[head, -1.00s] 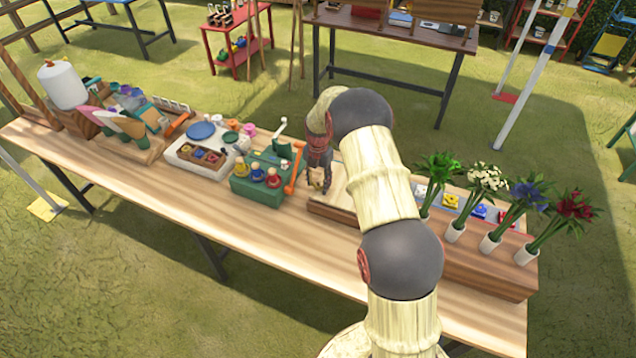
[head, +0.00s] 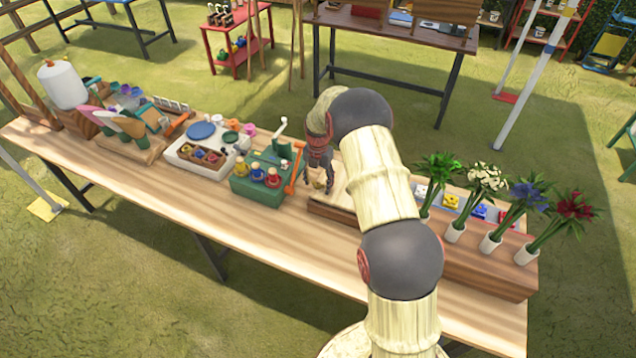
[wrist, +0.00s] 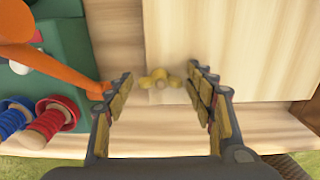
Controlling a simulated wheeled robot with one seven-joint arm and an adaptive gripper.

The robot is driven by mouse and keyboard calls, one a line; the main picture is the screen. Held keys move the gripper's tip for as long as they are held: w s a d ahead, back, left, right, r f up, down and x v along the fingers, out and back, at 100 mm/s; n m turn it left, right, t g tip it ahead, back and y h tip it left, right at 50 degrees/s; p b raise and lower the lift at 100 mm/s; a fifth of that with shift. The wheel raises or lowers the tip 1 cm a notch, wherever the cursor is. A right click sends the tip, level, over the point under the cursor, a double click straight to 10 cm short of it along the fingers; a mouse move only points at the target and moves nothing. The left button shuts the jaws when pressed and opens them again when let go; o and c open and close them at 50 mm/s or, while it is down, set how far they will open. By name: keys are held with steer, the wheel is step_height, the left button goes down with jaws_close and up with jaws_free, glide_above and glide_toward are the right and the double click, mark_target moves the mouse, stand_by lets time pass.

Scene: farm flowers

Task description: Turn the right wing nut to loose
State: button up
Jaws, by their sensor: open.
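A yellow wing nut (wrist: 160,79) with two rounded wings stands on a pale wooden board (wrist: 205,40) in the wrist view. Its wings spread left and right. My gripper (wrist: 158,82) is open, with one finger on each side of the wing nut and a clear gap to both. In the head view my gripper (head: 319,184) points down at the left end of the wooden planter box, and the wing nut is too small there to make out clearly. Only this one wing nut shows in the wrist view.
A green box (head: 258,188) with an orange lever (head: 293,172) and colored pegs stands close left of my gripper. The lever's end (wrist: 60,68) lies near my left finger. Flower vases (head: 490,238) stand to the right. The table's front strip (head: 250,250) is clear.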

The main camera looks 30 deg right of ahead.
stand_by(0.3)
step_height(320, 180, up, 12)
stand_by(0.5)
stand_by(0.4)
